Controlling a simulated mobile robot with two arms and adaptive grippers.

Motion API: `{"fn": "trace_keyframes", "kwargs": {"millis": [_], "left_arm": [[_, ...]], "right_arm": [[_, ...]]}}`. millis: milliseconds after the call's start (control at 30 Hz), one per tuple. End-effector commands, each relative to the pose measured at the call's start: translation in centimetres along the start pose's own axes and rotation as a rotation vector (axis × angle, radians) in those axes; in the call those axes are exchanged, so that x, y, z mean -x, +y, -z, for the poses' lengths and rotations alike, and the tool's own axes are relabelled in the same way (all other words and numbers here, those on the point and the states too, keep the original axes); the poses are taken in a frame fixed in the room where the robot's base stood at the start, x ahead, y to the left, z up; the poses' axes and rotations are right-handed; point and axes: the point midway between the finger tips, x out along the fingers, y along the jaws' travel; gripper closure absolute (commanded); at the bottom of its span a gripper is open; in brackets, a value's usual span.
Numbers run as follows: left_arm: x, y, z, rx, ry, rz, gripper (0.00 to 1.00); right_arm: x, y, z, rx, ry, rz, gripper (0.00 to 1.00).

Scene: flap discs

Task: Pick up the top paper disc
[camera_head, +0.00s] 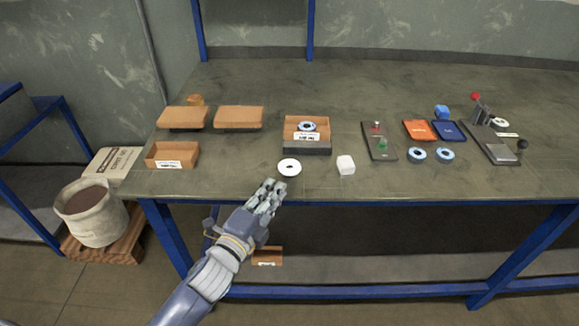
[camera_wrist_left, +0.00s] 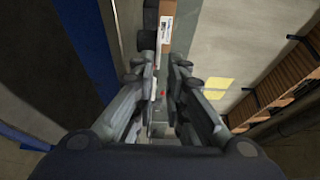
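A flat white paper disc (camera_head: 289,167) with a dark centre hole lies on the table near its front edge, in the head view. I cannot tell whether it is one disc or a stack. My left gripper (camera_head: 273,186) is just in front of the disc and to its left, at the table's front edge, apart from it. In the left wrist view its two fingers (camera_wrist_left: 161,76) stand apart with a narrow gap and nothing held between them. I cannot make out the disc in that view. My right gripper is not in view.
A white block (camera_head: 346,165) stands right of the disc. A labelled box (camera_head: 306,148) with a blue-rimmed disc is behind. A dark plate (camera_head: 379,142), blue-rimmed discs (camera_head: 417,155) and a lever device (camera_head: 501,150) are at the right.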

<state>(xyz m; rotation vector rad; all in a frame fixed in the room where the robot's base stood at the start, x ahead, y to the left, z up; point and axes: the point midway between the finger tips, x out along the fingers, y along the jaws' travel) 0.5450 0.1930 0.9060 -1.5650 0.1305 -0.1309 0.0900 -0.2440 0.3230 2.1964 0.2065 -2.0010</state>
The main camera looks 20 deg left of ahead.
Motion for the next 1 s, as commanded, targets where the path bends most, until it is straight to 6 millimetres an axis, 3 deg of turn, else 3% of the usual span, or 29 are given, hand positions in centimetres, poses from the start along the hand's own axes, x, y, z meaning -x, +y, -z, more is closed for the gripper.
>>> {"fn": "trace_keyframes", "kwargs": {"millis": [200,367,633,733,1000], "left_arm": [[-3.1,-0.1,0.3,0.002,0.000,0.002,0.88],[-4.6,0.0,0.3,0.002,0.001,0.002,0.88],[-4.8,0.1,0.3,0.002,0.001,0.000,0.88],[-4.8,0.1,0.3,0.002,0.001,0.000,1.00],[-4.8,0.1,0.3,0.002,0.001,0.000,1.00]], "right_arm": [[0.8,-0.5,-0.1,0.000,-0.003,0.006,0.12],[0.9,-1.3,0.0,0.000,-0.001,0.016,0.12],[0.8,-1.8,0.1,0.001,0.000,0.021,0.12],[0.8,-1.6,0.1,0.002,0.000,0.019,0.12],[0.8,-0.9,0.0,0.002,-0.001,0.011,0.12]]}}
